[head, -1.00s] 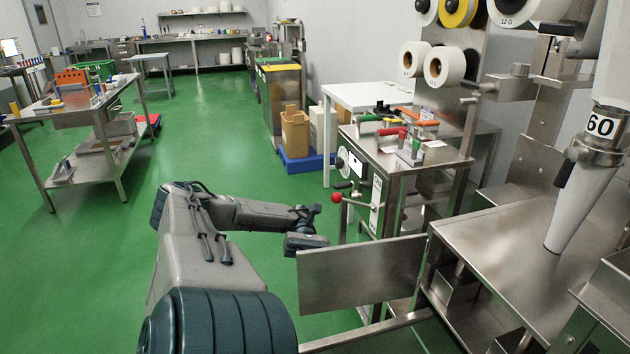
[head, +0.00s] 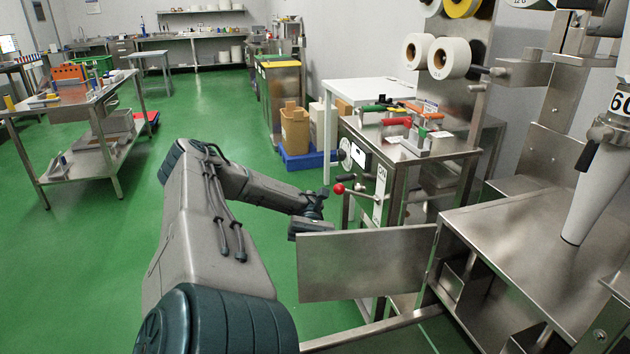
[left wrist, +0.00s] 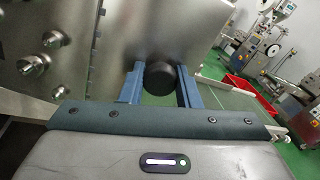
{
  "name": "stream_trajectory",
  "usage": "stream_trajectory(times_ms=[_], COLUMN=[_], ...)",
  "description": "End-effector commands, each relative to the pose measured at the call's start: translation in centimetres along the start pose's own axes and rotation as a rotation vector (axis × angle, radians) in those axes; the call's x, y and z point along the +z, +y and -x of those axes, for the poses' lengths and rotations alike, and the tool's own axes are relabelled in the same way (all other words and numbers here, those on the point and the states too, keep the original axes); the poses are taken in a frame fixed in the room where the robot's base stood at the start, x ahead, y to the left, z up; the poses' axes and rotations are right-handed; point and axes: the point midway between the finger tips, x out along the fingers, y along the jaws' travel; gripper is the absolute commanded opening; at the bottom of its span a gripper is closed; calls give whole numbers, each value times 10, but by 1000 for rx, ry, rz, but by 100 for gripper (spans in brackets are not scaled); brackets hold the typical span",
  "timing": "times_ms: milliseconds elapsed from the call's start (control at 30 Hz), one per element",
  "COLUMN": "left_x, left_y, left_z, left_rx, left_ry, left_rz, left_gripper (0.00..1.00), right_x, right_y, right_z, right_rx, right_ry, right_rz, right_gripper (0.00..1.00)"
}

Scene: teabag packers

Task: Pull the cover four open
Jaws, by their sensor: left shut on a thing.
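The cover is a flat steel panel (head: 365,264) in the head view. It stands swung out from the steel machine (head: 530,245), with its right edge beside the machine's frame. My left gripper (head: 310,226) is at the panel's upper left edge. In the left wrist view a round black knob (left wrist: 160,79) sits between the two blue fingers of my left gripper (left wrist: 159,86), which is shut on it. A steel panel face (left wrist: 120,40) lies beyond the knob. In the head view the knob is hidden. My right gripper is in no view.
A control cabinet with a red-knobbed lever (head: 340,188) stands just behind the cover. A white tube (head: 593,200) hangs above the machine's top at right. A steel table (head: 80,105) is far left. Green floor (head: 100,260) is open at left.

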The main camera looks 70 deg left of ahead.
Motion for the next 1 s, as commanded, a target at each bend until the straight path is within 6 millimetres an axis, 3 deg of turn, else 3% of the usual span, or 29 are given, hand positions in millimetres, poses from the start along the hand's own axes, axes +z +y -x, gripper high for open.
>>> stream_trajectory(times_ms=[233,267,367,833,1000], left_x=[-3,-4,-3,-2,2], left_y=[0,0,0,0,-4], left_z=[0,0,0,0,2], left_rx=[0,0,0,2,21], left_ry=[3,3,3,2,-2], left_rz=[4,4,4,2,-3], left_gripper=[0,33,51,51,51], right_x=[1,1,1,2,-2], right_y=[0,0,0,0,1], right_z=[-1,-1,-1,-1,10], right_rx=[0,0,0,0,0], right_ry=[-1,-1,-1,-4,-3], right_rz=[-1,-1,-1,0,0], right_gripper=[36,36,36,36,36])
